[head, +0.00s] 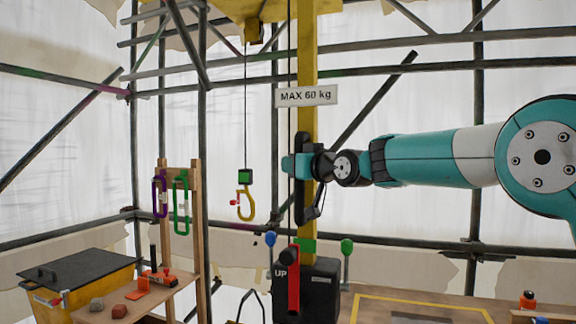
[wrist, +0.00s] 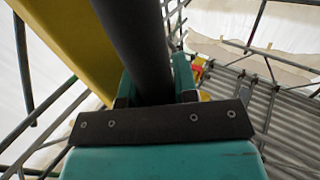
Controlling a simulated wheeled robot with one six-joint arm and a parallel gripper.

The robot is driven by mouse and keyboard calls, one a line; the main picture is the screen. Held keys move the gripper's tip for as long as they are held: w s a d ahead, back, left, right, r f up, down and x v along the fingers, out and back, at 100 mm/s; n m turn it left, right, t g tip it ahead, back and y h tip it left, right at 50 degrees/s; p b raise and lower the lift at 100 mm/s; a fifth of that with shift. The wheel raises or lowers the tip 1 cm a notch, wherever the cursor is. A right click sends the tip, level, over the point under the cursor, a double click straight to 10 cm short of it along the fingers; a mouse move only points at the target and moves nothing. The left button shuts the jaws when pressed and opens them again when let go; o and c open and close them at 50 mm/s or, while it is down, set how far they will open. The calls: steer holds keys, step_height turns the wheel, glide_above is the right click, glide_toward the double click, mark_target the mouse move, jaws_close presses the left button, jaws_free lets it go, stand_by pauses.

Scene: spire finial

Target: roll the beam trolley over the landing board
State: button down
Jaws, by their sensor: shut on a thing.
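The yellow beam trolley (head: 254,32) hangs under the yellow beam (head: 225,8) at the top. A thin cable drops from it to a green block and a yellow hook (head: 246,204), which hangs empty left of the post. My gripper (head: 292,168) is in front of the yellow post, below the "MAX 60 kg" sign. It is shut on a dark upright rod, which shows thick between the jaws in the wrist view (wrist: 138,45). The rod's upper end is not clear. The landing board (head: 455,300), with a yellow outline, lies at the lower right, right of the hook.
A black winch box (head: 320,290) marked "UP" with a red lever (head: 293,285) stands below my gripper. A wooden rack (head: 198,215) with purple and green carabiners, a bench and a yellow bin (head: 95,300) are at left. Scaffold tubes cross behind.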

steer(key=shift+a+r, duration=0.1)
steer(key=shift+r, duration=0.05)
steer(key=c, duration=1.2)
jaws_free()
steer(key=shift+o, duration=0.2)
steer(key=shift+w+a, duration=0.1)
steer(key=shift+a, duration=0.15)
steer(key=shift+d, duration=0.15)
steer(key=b+v, duration=0.7)
steer(key=v, duration=1)
steer(key=shift+d+b, duration=0.15)
steer(key=shift+b, duration=0.25)
